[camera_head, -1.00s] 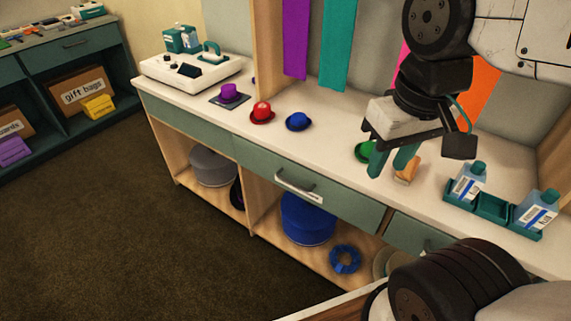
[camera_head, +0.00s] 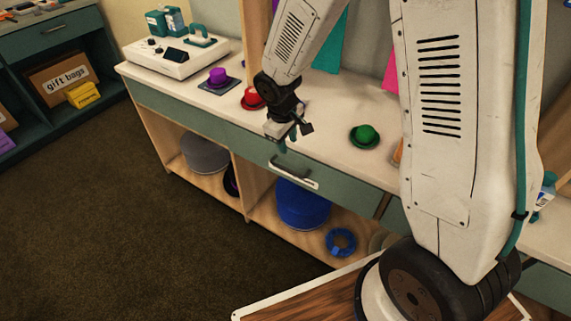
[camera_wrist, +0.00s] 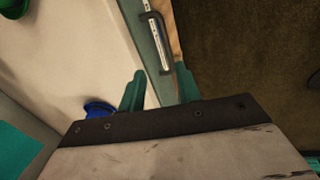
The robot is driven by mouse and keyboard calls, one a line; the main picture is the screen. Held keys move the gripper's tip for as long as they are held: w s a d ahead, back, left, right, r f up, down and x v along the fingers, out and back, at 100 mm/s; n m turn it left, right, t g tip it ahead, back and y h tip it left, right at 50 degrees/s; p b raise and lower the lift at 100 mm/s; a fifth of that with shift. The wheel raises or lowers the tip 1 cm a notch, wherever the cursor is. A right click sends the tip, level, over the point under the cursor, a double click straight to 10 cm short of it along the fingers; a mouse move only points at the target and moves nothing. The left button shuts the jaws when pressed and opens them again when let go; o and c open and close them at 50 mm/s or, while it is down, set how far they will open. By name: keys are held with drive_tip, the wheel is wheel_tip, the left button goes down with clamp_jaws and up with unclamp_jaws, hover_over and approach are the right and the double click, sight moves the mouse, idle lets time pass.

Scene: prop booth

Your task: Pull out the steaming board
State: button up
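A teal front panel (camera_head: 240,145) with a dark bar handle and a white label plate (camera_head: 293,172) sits flush under the counter edge; the label is too small to read. I take it for the steaming board's front; no board shows pulled out. The handle (camera_wrist: 152,15) and label plate (camera_wrist: 161,48) also show in the wrist view, ahead of my fingers. My gripper (camera_head: 282,145) is just above the handle at the counter's front edge. In the wrist view my gripper (camera_wrist: 160,88) has its two teal fingers apart with nothing between them. No contact with the handle shows.
On the counter (camera_head: 330,150) stand a purple hat (camera_head: 217,76), a red hat (camera_head: 252,98) and a green hat (camera_head: 364,136). A blue hat (camera_wrist: 100,109) lies near my fingers. Shelves below hold a blue round box (camera_head: 302,205). Floor in front is clear.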

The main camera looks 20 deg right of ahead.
approach(286, 168)
drive_tip(key=shift+n, duration=0.4)
drive_tip(key=f, duration=0.5)
drive_tip(key=d+f, duration=0.1)
drive_tip(key=f, duration=0.1)
drive_tip(key=shift+w+d+f, duration=0.1)
drive_tip(key=shift+w+f, duration=0.25)
drive_tip(key=shift+w, duration=0.05)
clamp_jaws()
